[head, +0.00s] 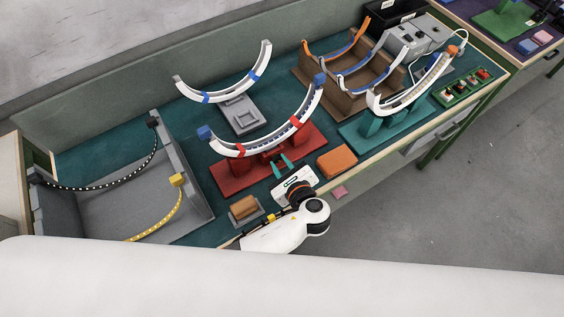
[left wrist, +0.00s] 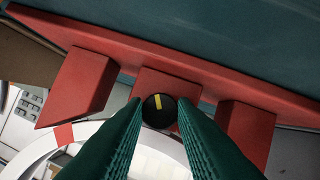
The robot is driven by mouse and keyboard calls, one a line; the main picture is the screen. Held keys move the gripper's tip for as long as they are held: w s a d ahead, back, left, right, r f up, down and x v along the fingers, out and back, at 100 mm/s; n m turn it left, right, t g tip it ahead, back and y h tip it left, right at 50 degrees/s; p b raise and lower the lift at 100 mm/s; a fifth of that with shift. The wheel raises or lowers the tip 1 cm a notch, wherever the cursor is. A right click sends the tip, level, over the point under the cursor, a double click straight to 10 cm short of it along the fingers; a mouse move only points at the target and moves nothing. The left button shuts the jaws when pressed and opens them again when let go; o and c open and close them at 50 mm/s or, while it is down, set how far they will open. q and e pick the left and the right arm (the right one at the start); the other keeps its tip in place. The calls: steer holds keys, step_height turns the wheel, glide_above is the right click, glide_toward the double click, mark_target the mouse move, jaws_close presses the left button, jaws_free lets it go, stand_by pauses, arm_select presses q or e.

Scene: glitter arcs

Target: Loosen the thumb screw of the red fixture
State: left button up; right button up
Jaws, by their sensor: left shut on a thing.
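The red fixture (head: 228,177) stands at the middle of the bench. It carries a white arc (head: 262,147) with red clips and blue end blocks. In the left wrist view the fixture's red base (left wrist: 200,70) crosses the picture, with red blocks along it. The thumb screw (left wrist: 159,110) is a round black knob with a yellow mark, which points nearly straight up, at the middle block. My left gripper (head: 281,163) is at the fixture's front side, its green fingers (left wrist: 159,118) shut on the thumb screw from both sides. The screw is hidden in the head view. My right gripper is not in view.
An orange block (head: 337,162) lies right of my left gripper. A brown piece on a grey stand (head: 243,208) is to its left. A grey tray (head: 110,207) with beaded strands is at the left. A teal fixture (head: 385,128) and brown rack (head: 335,93) stand right.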

arm_select(q)
steer(key=shift+a+n, duration=0.1)
steer(key=shift+n, duration=0.3)
steer(key=shift+w, duration=0.1)
steer(key=o, duration=1)
steer(key=b+v, duration=0.1)
steer(key=v, duration=1.1)
steer(key=shift+a, duration=0.1)
